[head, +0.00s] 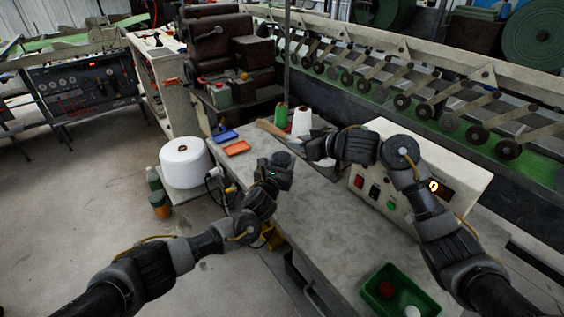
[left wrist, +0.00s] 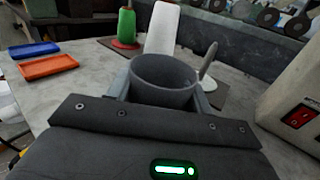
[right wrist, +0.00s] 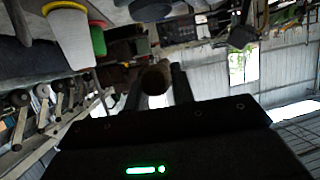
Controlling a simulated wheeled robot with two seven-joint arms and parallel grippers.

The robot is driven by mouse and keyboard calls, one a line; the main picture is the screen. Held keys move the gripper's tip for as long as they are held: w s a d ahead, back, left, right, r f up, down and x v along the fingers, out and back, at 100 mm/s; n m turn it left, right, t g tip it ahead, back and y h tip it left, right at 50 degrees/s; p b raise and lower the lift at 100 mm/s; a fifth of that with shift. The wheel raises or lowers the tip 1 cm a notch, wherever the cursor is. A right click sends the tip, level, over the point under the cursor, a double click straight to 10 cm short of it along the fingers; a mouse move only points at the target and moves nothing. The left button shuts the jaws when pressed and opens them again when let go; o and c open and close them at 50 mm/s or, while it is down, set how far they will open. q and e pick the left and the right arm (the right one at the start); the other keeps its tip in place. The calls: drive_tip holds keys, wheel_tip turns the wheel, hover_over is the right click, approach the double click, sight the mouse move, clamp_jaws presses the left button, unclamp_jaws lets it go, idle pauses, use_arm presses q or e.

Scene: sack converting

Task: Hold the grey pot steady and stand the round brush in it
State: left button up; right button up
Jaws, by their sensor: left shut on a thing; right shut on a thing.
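The grey pot (left wrist: 165,82) stands upright between the fingers of my left gripper (left wrist: 163,92), which is shut on it. The pot's mouth is open upward, and no brush shows in it. The head view shows the pot (head: 284,157) and my left gripper (head: 281,168) over the bench. The right wrist view shows the brush's brown round part (right wrist: 155,78) between the fingers. Its far end is hidden there.
A green cone (head: 281,116) and a white cone (head: 301,122) stand behind the pot. An orange tray (head: 237,148) and a blue tray (head: 225,136) lie left. A pale control box (head: 455,180) stands right.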

drive_tip(key=shift+f, duration=2.15)
drive_tip(key=o, duration=1.1)
drive_tip(key=v, duration=1.2)
drive_tip(key=shift+w, duration=0.1)
